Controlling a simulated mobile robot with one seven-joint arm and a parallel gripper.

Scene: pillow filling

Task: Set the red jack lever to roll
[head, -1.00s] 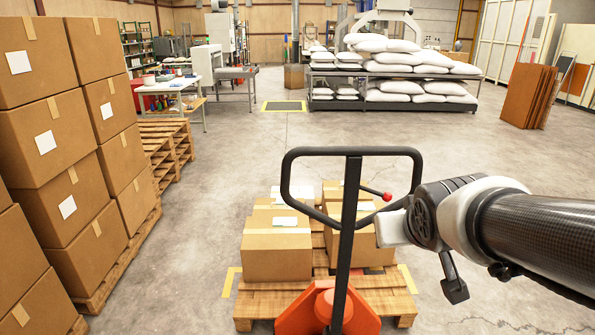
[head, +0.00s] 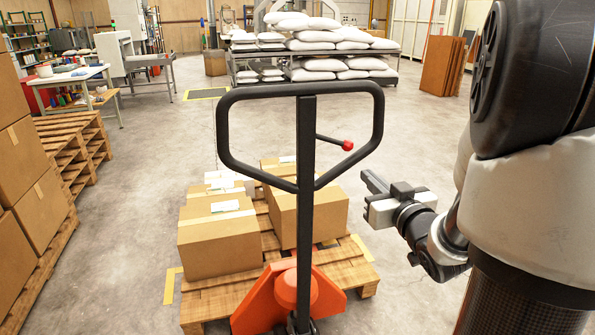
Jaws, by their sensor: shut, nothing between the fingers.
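The red jack lever (head: 347,145) is a thin dark rod with a red knob, sticking out to the right from the upright of the jack handle (head: 305,150). It points right and slightly down, inside the black handle loop. The orange pallet jack (head: 262,300) stands at the front of a loaded wooden pallet (head: 205,303). My gripper (head: 368,178) is to the right of the handle, lower than the knob in the picture and apart from it. It is shut and empty, pointing up and left. Its fingertips are small here.
Cardboard boxes (head: 215,240) sit on the pallet behind the handle. Stacked boxes (head: 28,165) and pallets (head: 68,150) line the left side. A rack of white sacks (head: 315,65) stands at the back. The floor to the right of the pallet is clear.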

